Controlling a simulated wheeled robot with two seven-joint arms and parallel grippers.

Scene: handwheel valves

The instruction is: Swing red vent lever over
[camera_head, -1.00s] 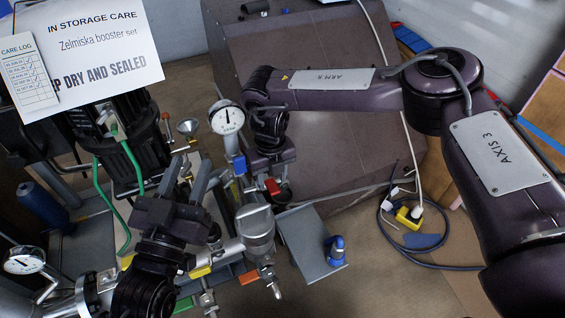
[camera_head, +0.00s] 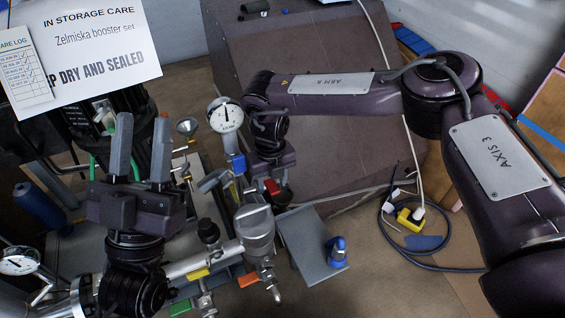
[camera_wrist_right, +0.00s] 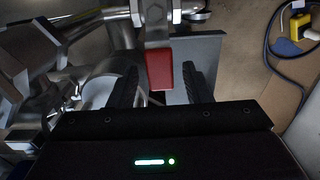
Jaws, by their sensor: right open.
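The red vent lever (camera_head: 272,187) shows as a small red piece just below my right gripper (camera_head: 266,186) in the head view. In the right wrist view the red lever (camera_wrist_right: 160,70) hangs from a metal fitting (camera_wrist_right: 155,14) and lies between the two black fingers in the picture. My right gripper (camera_wrist_right: 162,78) is open there, with a gap on both sides of the lever. I cannot tell whether its fingers reach around the lever in depth. My left gripper (camera_head: 141,135) is open and empty, fingers up, over the left part of the pipework.
A steel valve body (camera_head: 254,224) with yellow, orange and green tags is below. A grey bracket plate (camera_head: 308,243) and blue cap (camera_head: 336,250) lie to the right.

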